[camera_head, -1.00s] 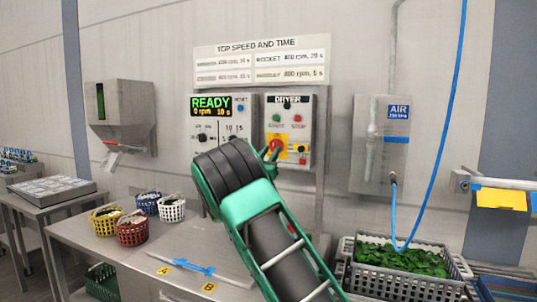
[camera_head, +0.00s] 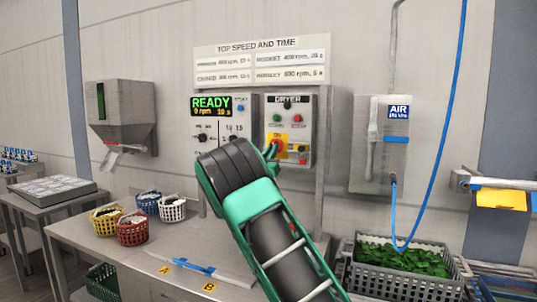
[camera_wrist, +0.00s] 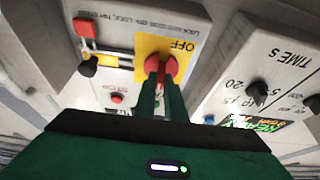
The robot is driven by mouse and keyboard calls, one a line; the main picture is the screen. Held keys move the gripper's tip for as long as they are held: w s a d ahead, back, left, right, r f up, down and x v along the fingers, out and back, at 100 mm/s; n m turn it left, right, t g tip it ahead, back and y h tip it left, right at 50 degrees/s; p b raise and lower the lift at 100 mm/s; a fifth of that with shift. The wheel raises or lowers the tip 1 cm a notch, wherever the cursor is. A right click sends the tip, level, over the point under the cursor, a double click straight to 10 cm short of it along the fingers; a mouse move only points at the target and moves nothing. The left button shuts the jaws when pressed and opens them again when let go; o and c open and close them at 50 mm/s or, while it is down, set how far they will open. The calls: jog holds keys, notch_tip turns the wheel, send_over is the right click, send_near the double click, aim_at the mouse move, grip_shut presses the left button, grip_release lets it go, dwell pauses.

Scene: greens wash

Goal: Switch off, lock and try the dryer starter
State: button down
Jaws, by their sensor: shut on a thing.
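The dryer starter (camera_head: 290,105) is a pale box on the wall panel, with a green and a red push button above a yellow plate (camera_wrist: 182,44). The red switch knob (camera_wrist: 171,66) sits on that plate. The word OFF shows beside it in the wrist view. My gripper (camera_head: 270,151) is shut on the red knob, with its fingers (camera_wrist: 160,74) on either side. The fingers hide part of the knob, so its exact pointing is unclear.
The spinner control box (camera_head: 220,120) left of the starter reads READY, 0 rpm. Several baskets (camera_head: 132,230) and a blue item (camera_head: 195,267) lie on the steel table. The air panel (camera_head: 380,150) and a crate of greens (camera_head: 375,277) are at the right.

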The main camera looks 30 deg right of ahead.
jog(key=shift+n, duration=0.3)
jog(key=shift+s+d+r+n+t+y, duration=0.1)
jog(key=shift+n+t+y, duration=0.2)
jog(key=shift+n+y, duration=2.2)
jog(key=shift+r+n+t+y, duration=0.1)
jog(key=shift+n+t+y, duration=0.25)
jog(key=shift+n, duration=4.2)
jog(key=shift+s+d+r+n+t+y, duration=0.1)
jog(key=shift+n+t+y, duration=0.15)
jog(key=shift+n+y, duration=2.25)
jog(key=shift+n+h, duration=0.95)
jog(key=shift+n, duration=0.2)
jog(key=shift+f, duration=0.1)
jog(key=c, duration=1.8)
grip_release()
jog(key=shift+w, duration=0.1)
